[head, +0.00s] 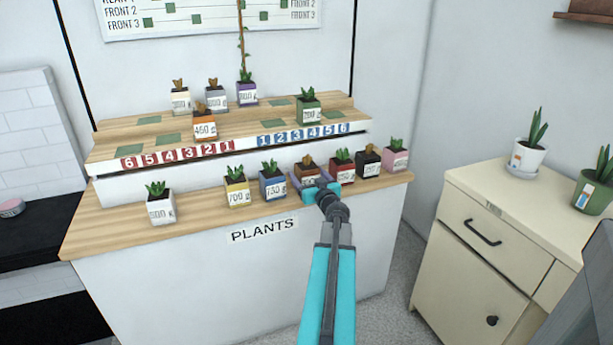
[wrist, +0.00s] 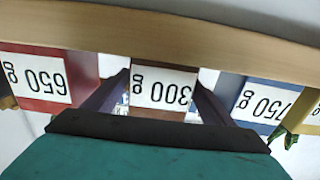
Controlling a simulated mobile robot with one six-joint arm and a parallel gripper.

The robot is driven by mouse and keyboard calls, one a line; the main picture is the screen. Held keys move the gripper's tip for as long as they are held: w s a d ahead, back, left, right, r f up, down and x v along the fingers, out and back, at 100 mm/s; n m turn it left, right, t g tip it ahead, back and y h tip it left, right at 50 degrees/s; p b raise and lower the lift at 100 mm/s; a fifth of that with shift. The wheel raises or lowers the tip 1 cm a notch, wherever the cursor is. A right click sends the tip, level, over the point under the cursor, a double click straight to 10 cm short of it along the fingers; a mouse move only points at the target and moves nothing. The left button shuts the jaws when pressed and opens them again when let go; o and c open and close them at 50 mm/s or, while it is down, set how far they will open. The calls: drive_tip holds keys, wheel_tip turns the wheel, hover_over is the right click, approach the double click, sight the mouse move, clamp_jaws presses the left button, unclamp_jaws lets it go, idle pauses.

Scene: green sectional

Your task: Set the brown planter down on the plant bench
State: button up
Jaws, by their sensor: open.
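The brown planter (head: 308,168) stands upright in the front row of the plant bench (head: 205,216), between a blue planter and a red one. Its white label reads 300 g in the wrist view (wrist: 165,92), where the picture is upside down. Its base appears to rest on the wooden bench top. My gripper (head: 314,186) is open in front of it, with one finger on each side of the planter. Gaps show between the fingers and the planter in the wrist view. My gripper hides part of the planter in the head view.
The blue planter (head: 272,183) and red planter (head: 342,167) stand close on either side. A yellow planter (head: 237,190) and a white one (head: 160,207) are further left. A raised shelf (head: 150,140) behind holds several planters. A cream cabinet (head: 490,215) stands right.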

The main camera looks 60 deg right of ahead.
sight(311, 178)
drive_tip(key=shift+s+r, duration=0.1)
drive_tip(key=shift+r, duration=0.05)
drive_tip(key=p+v, duration=0.1)
drive_tip(key=v, duration=0.8)
drive_tip(key=shift+a, duration=0.15)
drive_tip(key=shift+s+a+r+p, duration=0.15)
drive_tip(key=shift+s+p, duration=0.1)
drive_tip(key=shift+p, duration=0.85)
drive_tip(key=p, duration=0.3)
drive_tip(key=shift+s+a, duration=0.2)
drive_tip(key=shift+s, duration=0.1)
drive_tip(key=shift+s+a+p, duration=0.4)
drive_tip(key=shift+s+p, duration=0.15)
drive_tip(key=shift+p, duration=1.55)
drive_tip(key=shift+s, duration=0.1)
